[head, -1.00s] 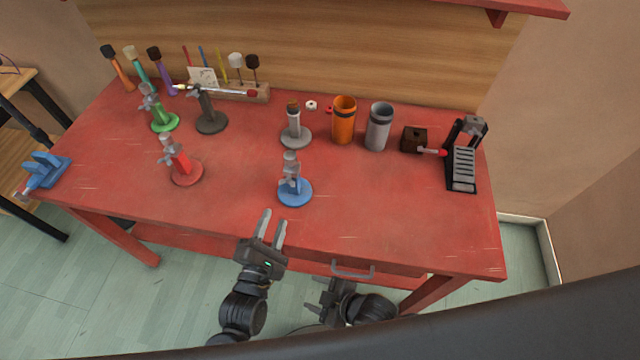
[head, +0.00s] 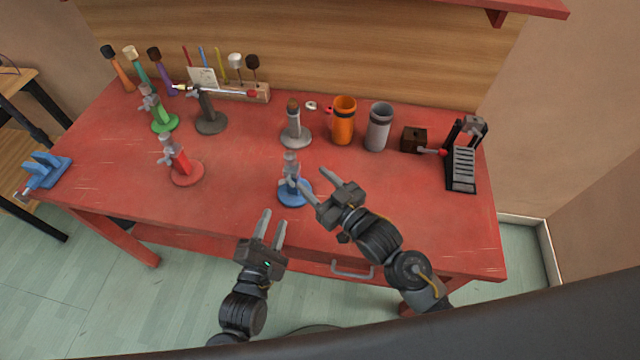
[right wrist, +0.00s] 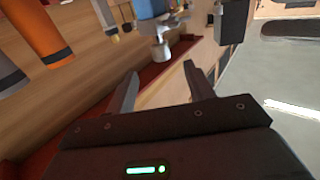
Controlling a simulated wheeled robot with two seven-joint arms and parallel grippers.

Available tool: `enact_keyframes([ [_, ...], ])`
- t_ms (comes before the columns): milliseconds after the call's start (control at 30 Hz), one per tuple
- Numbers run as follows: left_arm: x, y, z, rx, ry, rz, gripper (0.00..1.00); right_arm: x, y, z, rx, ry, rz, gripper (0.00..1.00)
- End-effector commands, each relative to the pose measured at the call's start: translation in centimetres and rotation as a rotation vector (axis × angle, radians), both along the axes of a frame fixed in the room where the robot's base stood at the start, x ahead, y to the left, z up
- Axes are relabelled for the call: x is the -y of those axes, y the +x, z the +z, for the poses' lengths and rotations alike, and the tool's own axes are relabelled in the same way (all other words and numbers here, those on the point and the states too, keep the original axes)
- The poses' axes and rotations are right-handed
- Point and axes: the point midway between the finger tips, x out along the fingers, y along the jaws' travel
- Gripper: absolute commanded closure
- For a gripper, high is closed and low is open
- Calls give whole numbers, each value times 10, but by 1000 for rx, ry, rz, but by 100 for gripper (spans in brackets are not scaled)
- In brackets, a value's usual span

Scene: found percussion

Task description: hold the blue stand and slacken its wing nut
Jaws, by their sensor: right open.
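The blue stand (head: 295,194) stands upright near the table's front edge, with a round blue base and a grey clamp head (head: 290,165) on its post. Its wing nut is too small to make out for certain. My right gripper (head: 310,177) is open, its fingertips just right of the stand's post; I cannot tell if they touch it. In the right wrist view a blue and grey part (right wrist: 151,10), apparently of this stand, shows beyond the open fingers (right wrist: 160,75).
The red stand (head: 186,174) is to the left and a grey stand (head: 296,138) behind. An orange cup (head: 343,121), a grey cup (head: 378,128) and a black pedal (head: 462,168) stand at the right. The tabletop between the red and blue stands is clear.

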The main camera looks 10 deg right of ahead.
Motion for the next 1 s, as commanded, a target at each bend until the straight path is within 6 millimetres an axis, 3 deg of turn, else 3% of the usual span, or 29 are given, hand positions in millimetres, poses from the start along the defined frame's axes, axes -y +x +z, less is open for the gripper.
enact_keyframes([
  [500, 0, 0, 0, 0, 0, 0, 64, -47, 70, 0, 0, -1, 1, 47],
  [700, 0, 0, 0, 0, 0, 0, 64, -55, 81, 0, 0, -2, 1, 47],
  [1000, 0, 0, 0, 0, 0, 0, 64, -56, 82, 0, -1, -3, 1, 47],
])
